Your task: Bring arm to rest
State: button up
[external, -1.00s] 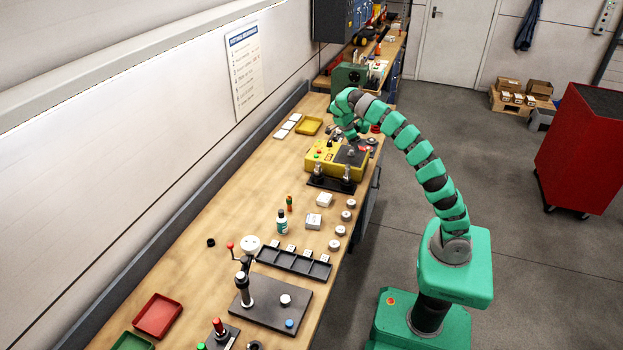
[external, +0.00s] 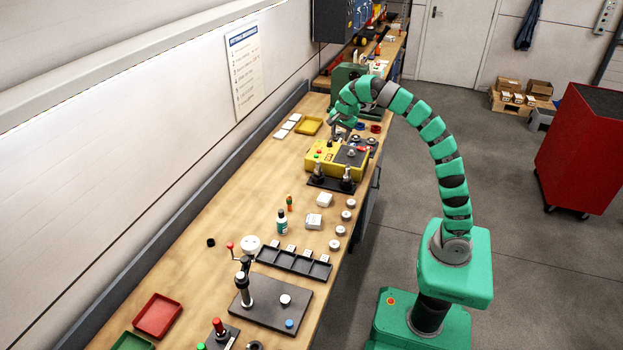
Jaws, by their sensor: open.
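My gripper (external: 337,131) is at the end of my green segmented arm (external: 432,129). It hangs over the far part of the bench, above or just behind the yellow box (external: 321,162) with buttons on its face. The arm arches up from its green base on the right and bends down over the bench. The gripper is open; no object shows in it. It is small in the picture, and I cannot tell its exact height above the box.
The wooden bench (external: 205,237) holds a lever press (external: 246,290), a black slotted tray (external: 293,262), a green bottle (external: 282,222), white blocks and round parts. A green machine (external: 347,77) stands behind my gripper. A red cabinet (external: 584,150) stands right; floor between is clear.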

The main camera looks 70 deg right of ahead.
jog(key=a+r+n+t+y, duration=0.1)
jog(key=a+r+n+t, duration=0.5)
jog(key=a+r+n, duration=0.6)
jog(key=s+a+r+n+t+y, duration=0.1)
jog(key=s+a+r+n+t, duration=0.3)
jog(key=r, duration=0.5)
jog(key=s+a+r+n+t+y, duration=0.1)
jog(key=s+a+r+n+t, duration=0.25)
jog(key=s+r, duration=0.35)
notch_tip(320, 180, down, 19)
jog(key=b, duration=2)
jog(key=shift+w+d+n, duration=0.4)
jog(key=shift+w+n, duration=0.05)
